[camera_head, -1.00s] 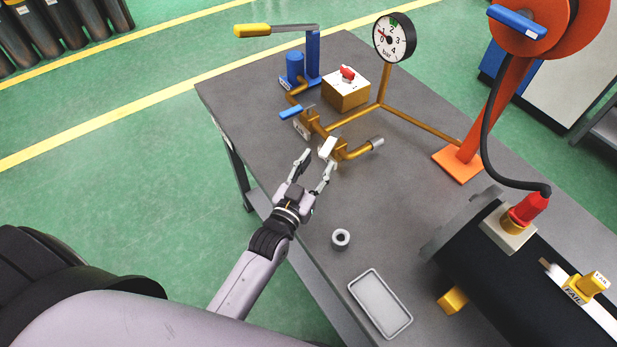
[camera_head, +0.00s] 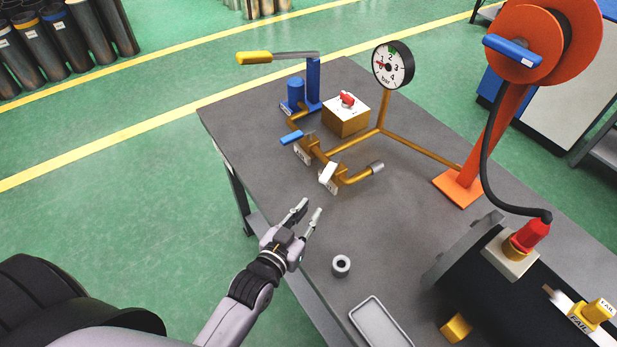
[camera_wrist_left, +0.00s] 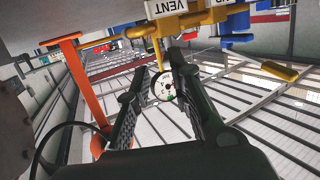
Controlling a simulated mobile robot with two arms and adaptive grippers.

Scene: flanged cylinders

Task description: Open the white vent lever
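The white vent lever (camera_head: 329,171) sits on a brass valve at the near end of the brass pipework, tilted up to the right. In the left wrist view, the VENT label (camera_wrist_left: 181,9) shows at the top edge, beyond the fingertips. My left gripper (camera_head: 309,209) is in front of the lever, nearer the table's front edge, apart from it. Its two fingers are spread with nothing between them; they also show apart in the left wrist view (camera_wrist_left: 157,92). My right gripper is not in view.
A blue-handled valve (camera_head: 292,138) sits just left of the lever, with a capped pipe end (camera_head: 376,168) to its right. A pressure gauge (camera_head: 393,65) stands behind. A grey ring (camera_head: 341,265) and a tray (camera_head: 380,324) lie on the table (camera_head: 420,215) nearer me.

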